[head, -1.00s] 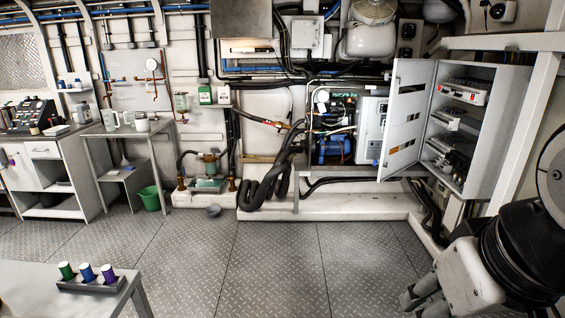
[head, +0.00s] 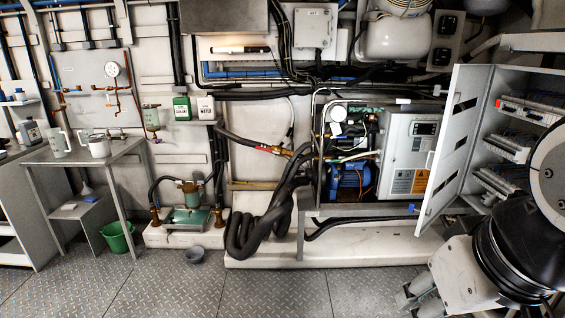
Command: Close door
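The open door (head: 451,148) is a light grey panel with dark slots, hinged on the electrical cabinet (head: 530,71) at the right. It stands swung out from the cabinet's left side, so the breaker rows (head: 521,112) inside show. My gripper (head: 420,294) is at the lower right, below the door and apart from it. Its grey fingers point down and left, and nothing shows between them. How far the fingers are apart is hard to tell. My arm covers the lower right of the cabinet.
The chiller unit (head: 405,155) with its blue motor (head: 350,181) stands left of the door. Thick black hoses (head: 262,225) hang before a white plinth (head: 375,241). A steel table (head: 85,150) and green bucket (head: 117,236) are at left. The plate floor (head: 270,290) in front is clear.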

